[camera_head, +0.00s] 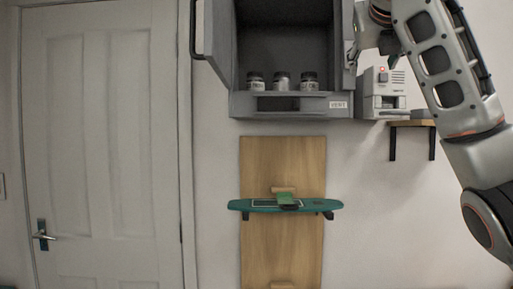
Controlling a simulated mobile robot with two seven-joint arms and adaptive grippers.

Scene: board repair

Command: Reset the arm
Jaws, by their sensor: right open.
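My right arm comes in from the right edge and reaches up to the top of the view. My right gripper (356,48) is open beside the right wall of the grey cabinet, partly hidden by my own wrist and cut by the dim corner. I see nothing held in it. A teal board (240,205) lies level across two dark brackets on the wooden wall panel. My left gripper is not in view.
The grey cabinet (340,106) stands open, its door (215,40) swung left, with several small jars (282,82) inside. A grey machine with a red light (383,90) stands right of it, above a small shelf (400,124). A white door (100,140) fills the left.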

